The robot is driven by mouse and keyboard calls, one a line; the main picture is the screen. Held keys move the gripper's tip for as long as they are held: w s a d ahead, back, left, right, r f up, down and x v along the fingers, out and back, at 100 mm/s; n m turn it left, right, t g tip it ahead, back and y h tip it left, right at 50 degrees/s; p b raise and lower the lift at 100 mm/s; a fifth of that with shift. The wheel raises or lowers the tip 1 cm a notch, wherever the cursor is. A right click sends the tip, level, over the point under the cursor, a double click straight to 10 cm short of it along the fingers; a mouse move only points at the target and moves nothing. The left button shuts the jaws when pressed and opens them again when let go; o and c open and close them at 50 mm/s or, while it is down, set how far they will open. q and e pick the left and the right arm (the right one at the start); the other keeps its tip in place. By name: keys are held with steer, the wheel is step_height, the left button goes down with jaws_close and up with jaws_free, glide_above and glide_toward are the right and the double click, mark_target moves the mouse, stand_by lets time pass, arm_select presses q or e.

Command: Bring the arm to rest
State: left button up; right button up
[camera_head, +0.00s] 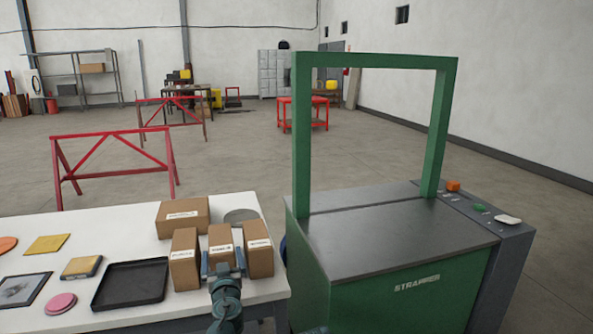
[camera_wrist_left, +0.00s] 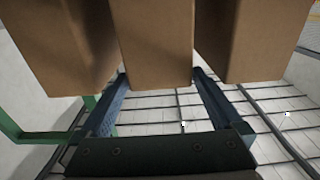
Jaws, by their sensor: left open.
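My left gripper (camera_head: 222,265) is at the front edge of the white table, at the lower front of the middle one of three upright brown boxes. Its two blue fingers lie one on each side of this middle box (camera_head: 221,238). In the left wrist view the open fingers (camera_wrist_left: 163,78) spread apart, with the middle box (camera_wrist_left: 155,40) at their tips; I cannot tell whether they touch it. The left box (camera_head: 184,255) and right box (camera_head: 258,250) stand close beside the fingers.
A fourth brown box (camera_head: 182,216) lies behind the three. A black tray (camera_head: 130,305) and small flat items, such as a pink disc (camera_head: 61,303), are on the white table (camera_head: 110,225). The green strapping machine (camera_head: 400,285) with its tall arch stands close on the right.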

mark_target(221, 238)
arm_select(q)
steer(key=x, duration=0.8)
steer(key=shift+f, duration=0.1)
step_height(221, 238, up, 11)
steer(key=p, duration=1.1)
steer(key=s+a+r+n+g+y+p, duration=0.2)
steer(key=s+a+r+n+y+p, duration=0.1)
steer(key=s+a, duration=0.9)
steer(key=shift+s+a+r+y+p, duration=0.35)
steer(key=shift+s+y, duration=0.25)
steer(key=shift+s, duration=0.3)
steer(key=shift+w+d, duration=0.1)
